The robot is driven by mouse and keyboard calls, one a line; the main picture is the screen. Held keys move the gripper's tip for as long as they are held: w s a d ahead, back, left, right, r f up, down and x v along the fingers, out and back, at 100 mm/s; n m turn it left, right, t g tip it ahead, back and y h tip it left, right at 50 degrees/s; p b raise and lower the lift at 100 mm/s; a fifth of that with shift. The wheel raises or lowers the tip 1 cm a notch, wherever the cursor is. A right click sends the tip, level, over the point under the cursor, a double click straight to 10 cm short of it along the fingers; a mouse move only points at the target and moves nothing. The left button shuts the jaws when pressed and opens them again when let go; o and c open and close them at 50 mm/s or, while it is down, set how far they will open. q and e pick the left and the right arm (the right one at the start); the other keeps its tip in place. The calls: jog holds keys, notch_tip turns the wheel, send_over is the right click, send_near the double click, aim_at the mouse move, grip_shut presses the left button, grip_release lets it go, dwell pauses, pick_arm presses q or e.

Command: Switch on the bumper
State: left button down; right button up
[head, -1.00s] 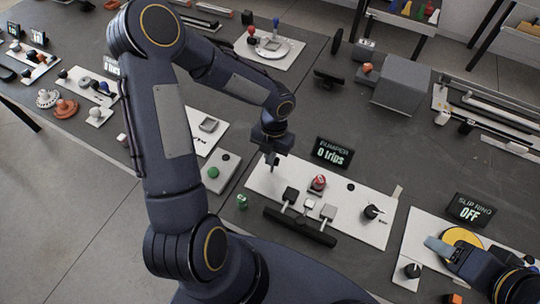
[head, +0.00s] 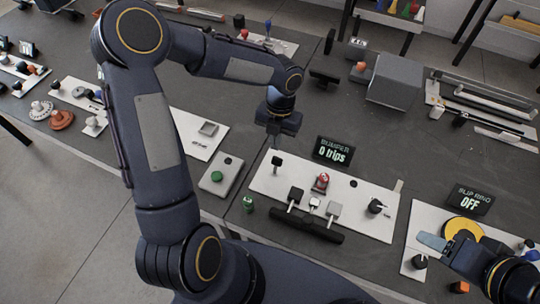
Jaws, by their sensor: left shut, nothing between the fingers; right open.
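The bumper board (head: 260,183) is a white plate on the dark table. Its display (head: 333,151) reads "BUMPER 0 trips". On the board are a small black-headed lever (head: 277,161) at the left end, a red button (head: 320,182), and a black knob (head: 376,206). A black bumper bar (head: 304,225) runs along the front, with square-headed posts (head: 295,195) behind it. My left gripper (head: 278,138) is shut and empty, just above and behind the lever, apart from it; its fingertips are hard to make out. My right gripper (head: 437,246) is open beside the slip ring's yellow disc (head: 463,229).
The slip ring display (head: 470,201) reads "OFF". A grey box with a green button (head: 218,175) and a small green part (head: 248,204) lie left of the bumper board. A grey block (head: 398,80) stands behind.

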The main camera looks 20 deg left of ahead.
pick_arm(q)
jog(key=shift+w+r, duration=0.95)
jog(key=shift+r, duration=0.1)
